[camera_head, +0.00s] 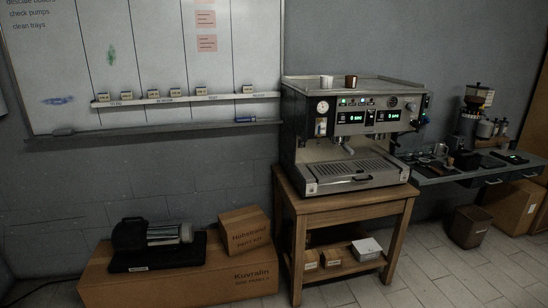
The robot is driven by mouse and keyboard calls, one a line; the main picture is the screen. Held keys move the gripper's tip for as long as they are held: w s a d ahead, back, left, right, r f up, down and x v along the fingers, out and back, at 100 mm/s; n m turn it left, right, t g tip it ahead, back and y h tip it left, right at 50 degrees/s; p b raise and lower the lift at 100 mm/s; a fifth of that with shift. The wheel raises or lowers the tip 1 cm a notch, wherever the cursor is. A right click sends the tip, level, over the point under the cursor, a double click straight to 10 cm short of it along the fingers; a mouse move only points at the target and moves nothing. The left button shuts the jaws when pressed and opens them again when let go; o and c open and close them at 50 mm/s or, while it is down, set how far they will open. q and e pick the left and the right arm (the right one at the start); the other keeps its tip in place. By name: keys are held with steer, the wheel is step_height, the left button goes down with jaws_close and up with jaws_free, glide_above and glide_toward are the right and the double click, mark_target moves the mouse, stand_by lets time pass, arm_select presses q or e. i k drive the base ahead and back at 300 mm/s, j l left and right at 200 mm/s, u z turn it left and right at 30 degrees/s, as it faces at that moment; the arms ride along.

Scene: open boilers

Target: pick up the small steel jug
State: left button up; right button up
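A small steel-coloured vessel (441,149), which looks like the small steel jug, stands on the dark wall counter (440,178) to the right of the espresso machine. It is small and dim in the picture, so its handle and spout cannot be made out. Neither of my grippers shows in the head view.
A large espresso machine (352,186) stands on a wooden table (345,209), left of the counter. Dark tools (467,160) and a grinder (473,105) are on the counter. Tiled floor (440,270) is clear in front.

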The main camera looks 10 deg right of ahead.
mark_target(440, 147)
steer(key=i+l+z, duration=0.1)
steer(key=i+z, duration=0.35)
steer(key=i, duration=0.25)
steer(key=i+j+z, duration=0.2)
steer(key=i+z, duration=0.3)
steer(key=i, duration=0.2)
steer(key=i+l+z, duration=0.15)
steer(key=i+l, duration=0.15)
steer(key=i+l+z, duration=0.1)
steer(key=i, duration=0.35)
steer(key=i+l+z, duration=0.15)
steer(key=i+l, duration=0.4)
steer(key=l, duration=0.2)
steer(key=i+l+z, duration=0.1)
steer(key=l, duration=0.3)
steer(key=i+l+z, duration=0.1)
steer(key=i+z, duration=0.2)
steer(key=z, duration=0.15)
steer(key=i+z, duration=0.45)
steer(key=i+l, duration=0.1)
steer(key=i, duration=0.25)
steer(key=i+l+u, duration=0.1)
steer(key=i, duration=0.25)
